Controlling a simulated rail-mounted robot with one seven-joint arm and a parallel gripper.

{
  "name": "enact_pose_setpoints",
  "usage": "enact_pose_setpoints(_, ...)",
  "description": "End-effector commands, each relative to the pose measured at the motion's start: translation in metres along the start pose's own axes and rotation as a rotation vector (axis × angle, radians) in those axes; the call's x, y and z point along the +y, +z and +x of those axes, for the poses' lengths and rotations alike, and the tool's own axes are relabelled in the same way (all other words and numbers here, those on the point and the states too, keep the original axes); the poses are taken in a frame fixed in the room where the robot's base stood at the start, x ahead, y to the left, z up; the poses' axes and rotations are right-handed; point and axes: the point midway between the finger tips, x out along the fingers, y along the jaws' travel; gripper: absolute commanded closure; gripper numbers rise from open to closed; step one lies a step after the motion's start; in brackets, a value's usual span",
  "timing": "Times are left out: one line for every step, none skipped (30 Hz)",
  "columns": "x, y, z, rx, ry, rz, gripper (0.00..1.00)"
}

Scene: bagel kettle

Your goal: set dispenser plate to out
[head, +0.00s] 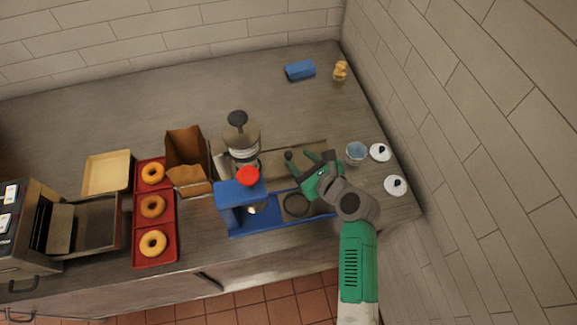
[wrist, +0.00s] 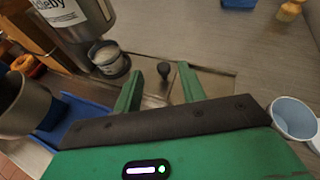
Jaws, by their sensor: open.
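The dispenser (head: 241,135) is a silver cylinder with a black top, standing behind the blue machine. The wrist view shows its lettered body (wrist: 75,18) at upper left. A flat brown-grey plate (head: 314,149) extends from its base to the right; it also shows in the wrist view (wrist: 215,85). A dark round knob (head: 288,155) stands upright on a thin stem at the plate. In the wrist view the knob (wrist: 164,68) appears between and beyond my fingertips. My gripper (head: 303,163) is open and empty, its fingers pointing toward the knob. I cannot tell whether they touch it.
A blue machine (head: 238,195) with a red top and a blue tray is left of my gripper. A blue cup (head: 356,152) and white lids (head: 380,152) are at right. A red tray (head: 168,213) holds bagels. The back counter is mostly clear.

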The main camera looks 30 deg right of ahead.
Motion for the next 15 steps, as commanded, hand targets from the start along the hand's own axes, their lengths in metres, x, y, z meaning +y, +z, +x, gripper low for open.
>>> enact_pose_setpoints(-0.001,-0.018,0.002,0.007,0.003,0.066,0.59)
enact_pose_setpoints(-0.002,-0.022,0.002,0.01,0.004,0.095,0.59)
enact_pose_setpoints(-0.002,-0.025,0.001,0.012,0.005,0.118,0.59)
enact_pose_setpoints(-0.002,-0.026,0.001,0.012,0.006,0.126,0.59)
enact_pose_setpoints(-0.002,-0.025,0.001,0.012,0.006,0.129,0.59)
enact_pose_setpoints(-0.002,-0.024,0.001,0.011,0.006,0.128,0.59)
enact_pose_setpoints(-0.002,-0.024,0.003,0.011,0.007,0.126,0.59)
enact_pose_setpoints(-0.002,-0.025,0.006,0.011,0.007,0.125,0.59)
enact_pose_setpoints(-0.002,-0.025,0.011,0.011,0.007,0.124,0.59)
enact_pose_setpoints(-0.002,-0.025,0.016,0.011,0.006,0.123,0.59)
enact_pose_setpoints(-0.002,-0.026,0.022,0.011,0.007,0.122,0.59)
enact_pose_setpoints(-0.002,-0.026,0.031,0.011,0.007,0.12,0.59)
enact_pose_setpoints(-0.001,-0.026,0.037,0.012,0.007,0.121,0.59)
enact_pose_setpoints(-0.001,-0.026,0.043,0.011,0.007,0.12,0.59)
enact_pose_setpoints(-0.001,-0.026,0.051,0.012,0.007,0.119,0.59)
